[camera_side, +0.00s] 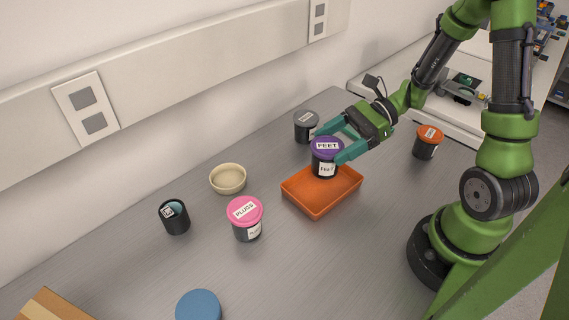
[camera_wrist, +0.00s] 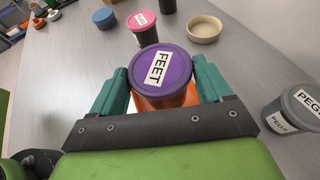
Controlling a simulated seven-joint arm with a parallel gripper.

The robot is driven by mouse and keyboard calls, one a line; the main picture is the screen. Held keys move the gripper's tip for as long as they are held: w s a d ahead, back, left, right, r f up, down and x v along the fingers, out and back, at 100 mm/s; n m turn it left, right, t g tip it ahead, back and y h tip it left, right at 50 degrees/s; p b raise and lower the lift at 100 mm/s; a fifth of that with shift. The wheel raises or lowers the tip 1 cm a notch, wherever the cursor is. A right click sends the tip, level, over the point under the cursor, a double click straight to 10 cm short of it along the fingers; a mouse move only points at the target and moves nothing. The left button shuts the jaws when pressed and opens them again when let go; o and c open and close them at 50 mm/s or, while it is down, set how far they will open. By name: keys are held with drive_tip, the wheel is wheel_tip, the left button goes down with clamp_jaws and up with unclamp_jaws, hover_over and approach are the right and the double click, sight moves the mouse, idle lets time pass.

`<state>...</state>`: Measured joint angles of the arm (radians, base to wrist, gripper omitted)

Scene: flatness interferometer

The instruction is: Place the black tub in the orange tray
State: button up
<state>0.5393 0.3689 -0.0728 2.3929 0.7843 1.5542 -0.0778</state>
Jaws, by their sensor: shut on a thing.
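My gripper (camera_side: 328,143) is shut on a black tub with a purple lid (camera_side: 325,168) labelled FEET. The tub is upright, with one finger on each side of it. The orange tray (camera_side: 318,208) lies on the bench under the tub. The tub's base overlaps the tray's far part in the side view; I cannot tell whether it touches the floor. In the wrist view the purple lid (camera_wrist: 161,72) sits between the fingertips (camera_wrist: 160,80), and orange shows beneath it. Another small black container (camera_side: 174,218) with a white label stands at the left.
A grey-lidded tub labelled PEGS (camera_wrist: 291,112) stands close behind the tray, also in the side view (camera_side: 306,126). A pink-lidded tub (camera_side: 246,220), a cream bowl (camera_side: 228,180), a blue round lid (camera_side: 198,306) and an orange-lidded tub (camera_side: 427,142) stand around.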

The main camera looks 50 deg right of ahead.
sight(333, 163)
drive_tip(key=shift+a+f, duration=0.1)
drive_tip(key=shift+f, duration=2.85)
drive_tip(key=shift+f, duration=0.15)
drive_tip(key=o, duration=1.1)
